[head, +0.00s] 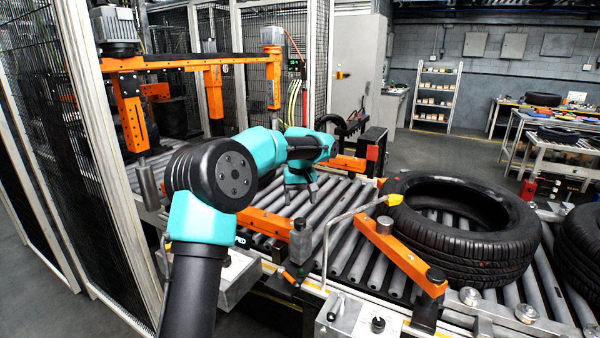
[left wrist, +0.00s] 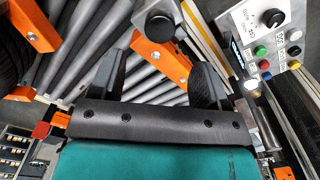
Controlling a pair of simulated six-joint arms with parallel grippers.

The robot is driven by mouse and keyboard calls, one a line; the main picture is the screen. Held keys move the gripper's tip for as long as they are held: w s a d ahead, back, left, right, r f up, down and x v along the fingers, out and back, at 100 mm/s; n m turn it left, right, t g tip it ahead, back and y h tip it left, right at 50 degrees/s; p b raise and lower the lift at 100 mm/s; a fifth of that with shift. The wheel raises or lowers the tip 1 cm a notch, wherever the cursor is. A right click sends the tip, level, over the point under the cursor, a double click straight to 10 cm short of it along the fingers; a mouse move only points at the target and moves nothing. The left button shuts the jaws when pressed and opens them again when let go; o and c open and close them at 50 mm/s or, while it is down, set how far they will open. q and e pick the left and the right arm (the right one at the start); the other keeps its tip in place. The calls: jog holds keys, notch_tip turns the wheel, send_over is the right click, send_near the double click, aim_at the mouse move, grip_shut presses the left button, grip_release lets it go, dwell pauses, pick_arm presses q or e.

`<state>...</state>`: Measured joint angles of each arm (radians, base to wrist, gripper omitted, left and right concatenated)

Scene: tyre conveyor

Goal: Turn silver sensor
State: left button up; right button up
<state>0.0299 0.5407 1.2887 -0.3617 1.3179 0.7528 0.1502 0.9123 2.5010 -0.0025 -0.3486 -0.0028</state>
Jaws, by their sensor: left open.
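A bent silver rod with a yellow tip (head: 352,213) stands at the near side of the roller conveyor (head: 345,262) in the head view. It looks like the silver sensor, but I cannot be sure. My left gripper (head: 300,196) is to the left of the rod and apart from it, pointing down over the rollers. In the left wrist view its two dark fingers (left wrist: 156,80) are spread with nothing held between them. Beyond them are an orange bracket (left wrist: 162,58) and a black round-topped post (left wrist: 160,24). My right gripper is not in view.
A black tyre (head: 462,245) lies on the rollers at the right. Orange arms (head: 400,255) and posts line the conveyor's near edge. A control box with coloured buttons (left wrist: 262,28) is beside the gripper. Mesh fencing (head: 50,130) bounds the left.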

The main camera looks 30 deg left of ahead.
aim_at(300, 220)
pick_arm(q)
notch_tip(300, 220, up, 9)
jog(key=shift+r, duration=0.15)
dwell(1.4)
notch_tip(300, 220, down, 18)
jog(key=shift+r, duration=0.25)
dwell(0.4)
jog(key=shift+c, duration=0.4)
jog(key=c, duration=0.9)
jog(key=shift+o, duration=0.2)
jog(key=shift+m, duration=0.7)
jog(key=o, duration=0.9)
